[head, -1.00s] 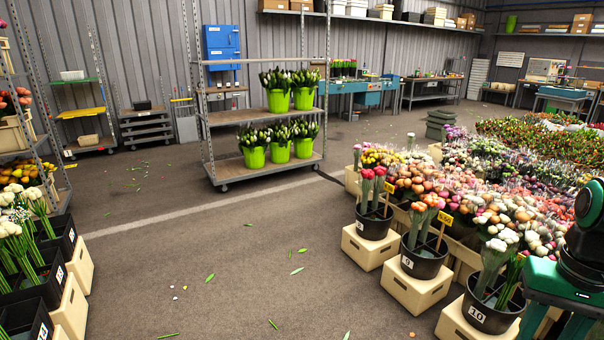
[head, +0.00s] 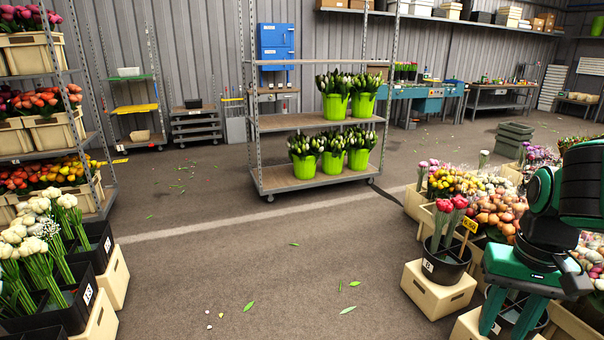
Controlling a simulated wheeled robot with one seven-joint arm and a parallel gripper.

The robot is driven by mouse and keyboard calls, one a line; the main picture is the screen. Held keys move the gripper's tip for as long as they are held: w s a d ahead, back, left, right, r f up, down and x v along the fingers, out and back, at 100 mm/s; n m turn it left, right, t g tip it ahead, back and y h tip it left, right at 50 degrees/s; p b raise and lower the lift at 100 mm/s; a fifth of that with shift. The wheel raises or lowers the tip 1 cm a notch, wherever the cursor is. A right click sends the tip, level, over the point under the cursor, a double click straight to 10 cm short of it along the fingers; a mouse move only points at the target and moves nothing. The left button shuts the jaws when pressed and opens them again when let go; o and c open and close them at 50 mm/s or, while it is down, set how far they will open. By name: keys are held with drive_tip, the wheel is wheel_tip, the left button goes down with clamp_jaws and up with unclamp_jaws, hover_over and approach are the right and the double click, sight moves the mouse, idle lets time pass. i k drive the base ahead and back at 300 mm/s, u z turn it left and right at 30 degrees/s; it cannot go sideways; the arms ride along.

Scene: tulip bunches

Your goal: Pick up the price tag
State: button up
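A small yellow price tag (head: 469,222) stands on a stick in a black bucket (head: 446,262) of pink-red tulips at the right. That bucket sits on a cream crate (head: 437,292). A smaller yellow tag (head: 120,161) shows low beside the left rack; its writing is too small to read. I cannot tell which tag the task means. Parts of my green and black arm fill the right edge and hide some buckets and flowers.
A trolley (head: 318,180) with green tulip buckets stands in the middle. The floor between (head: 270,265) is clear except for scattered leaves. Crates and flowers crowd the right.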

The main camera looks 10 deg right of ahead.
sight(467, 223)
drive_tip(key=i, duration=1.2)
drive_tip(key=z, duration=0.55)
drive_tip(key=i, duration=1.6)
drive_tip(key=z, duration=0.45)
